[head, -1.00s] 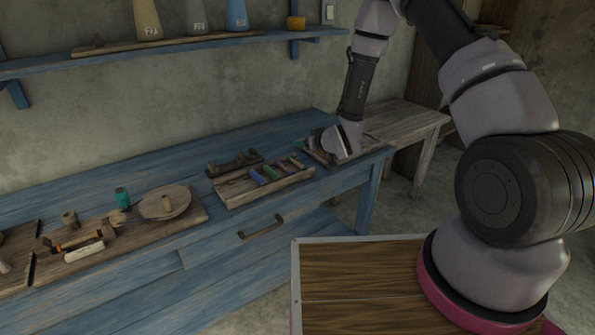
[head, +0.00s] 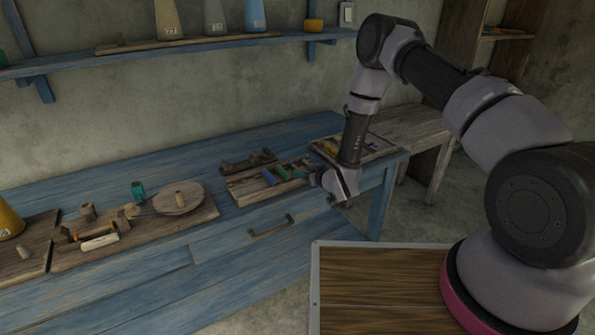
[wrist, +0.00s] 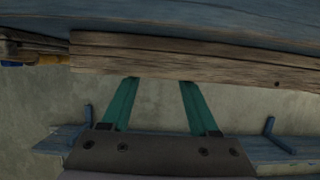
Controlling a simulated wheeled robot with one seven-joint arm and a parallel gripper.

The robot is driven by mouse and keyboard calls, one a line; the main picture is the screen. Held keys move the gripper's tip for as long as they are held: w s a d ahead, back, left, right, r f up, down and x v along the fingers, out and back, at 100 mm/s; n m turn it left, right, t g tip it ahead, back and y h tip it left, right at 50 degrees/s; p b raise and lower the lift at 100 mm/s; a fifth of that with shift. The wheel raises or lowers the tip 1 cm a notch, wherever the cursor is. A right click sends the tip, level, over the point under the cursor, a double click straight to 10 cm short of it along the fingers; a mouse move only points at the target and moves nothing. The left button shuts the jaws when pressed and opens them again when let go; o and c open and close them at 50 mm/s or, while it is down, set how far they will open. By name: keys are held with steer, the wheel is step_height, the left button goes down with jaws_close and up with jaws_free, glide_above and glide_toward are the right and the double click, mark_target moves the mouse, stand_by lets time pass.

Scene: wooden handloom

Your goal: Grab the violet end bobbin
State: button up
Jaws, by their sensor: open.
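My gripper (head: 314,179) is at the right end of the bobbin tray (head: 243,198), near the bench's front edge. In the wrist view its two teal fingers (wrist: 158,82) are apart, with nothing between them. A wooden edge (wrist: 200,58) lies across the view just beyond the fingertips. The tray holds several small bobbins, among them a green one (head: 268,178) and a blue one (head: 282,173). I cannot make out a violet bobbin; the gripper partly covers the tray's right end. A small blue and yellow piece (wrist: 14,63) shows at the wrist view's left edge.
A second tray (head: 385,153) with small pieces stands behind my wrist on the bench's right end. A dark wooden tool (head: 248,162) lies behind the bobbin tray. A board with a round disc (head: 178,198) lies to the left.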

mark_target(299, 169)
steer(key=shift+x, duration=2)
jaws_close()
steer(key=shift+r, duration=0.1)
